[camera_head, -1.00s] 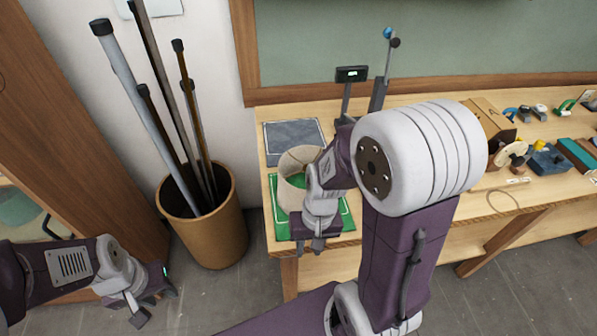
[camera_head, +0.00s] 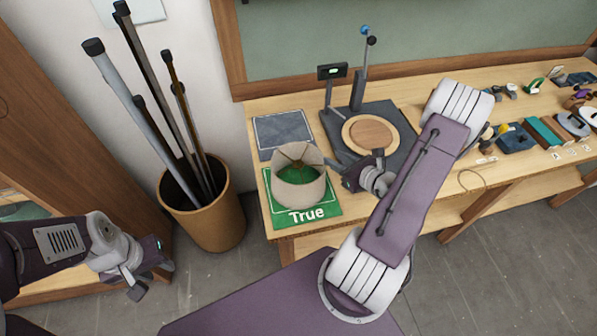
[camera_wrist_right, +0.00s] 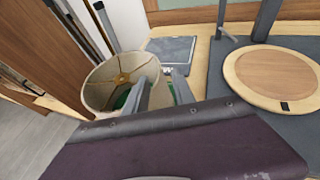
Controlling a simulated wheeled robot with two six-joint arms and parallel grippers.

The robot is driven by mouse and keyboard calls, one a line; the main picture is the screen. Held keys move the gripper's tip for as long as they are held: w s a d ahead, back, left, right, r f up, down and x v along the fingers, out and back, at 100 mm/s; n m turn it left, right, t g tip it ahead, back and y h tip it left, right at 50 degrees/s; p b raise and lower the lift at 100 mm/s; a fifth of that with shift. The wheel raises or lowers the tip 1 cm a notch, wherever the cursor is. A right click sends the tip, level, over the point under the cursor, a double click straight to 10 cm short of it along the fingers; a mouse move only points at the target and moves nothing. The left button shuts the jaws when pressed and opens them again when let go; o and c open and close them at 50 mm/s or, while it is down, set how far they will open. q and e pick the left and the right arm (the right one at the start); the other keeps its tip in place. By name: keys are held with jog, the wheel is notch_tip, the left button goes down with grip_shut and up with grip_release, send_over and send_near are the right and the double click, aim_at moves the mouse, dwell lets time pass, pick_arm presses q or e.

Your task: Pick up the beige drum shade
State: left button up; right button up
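The beige drum shade (camera_head: 299,186) stands upright on the green "True" mat (camera_head: 305,217) at the left end of the bench. Its open top and thin inner wire frame show. It also shows in the right wrist view (camera_wrist_right: 112,85). My right gripper (camera_head: 338,170) is just right of the shade. In the right wrist view its two fingers (camera_wrist_right: 161,82) are apart, at the shade's near right side. I cannot tell whether either finger touches it. My left gripper (camera_head: 152,277) is open and empty, low at the left, away from the bench.
A grey mat (camera_head: 282,132) lies behind the shade. A round wooden disc (camera_head: 370,134) rests on a dark base with a stand to the right. A brown bin (camera_head: 207,220) with several poles stands left of the bench. Small parts crowd the bench's right end.

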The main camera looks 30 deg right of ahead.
aim_at(320, 153)
jog(key=p+x, duration=0.2)
jog(key=x, duration=0.4)
jog(key=shift+s+a, duration=0.1)
jog(key=shift+a, duration=0.05)
jog(key=shift+w+f, duration=0.15)
jog(key=shift+w, duration=0.1)
jog(key=shift+s, duration=0.15)
grip_shut()
dwell(0.9)
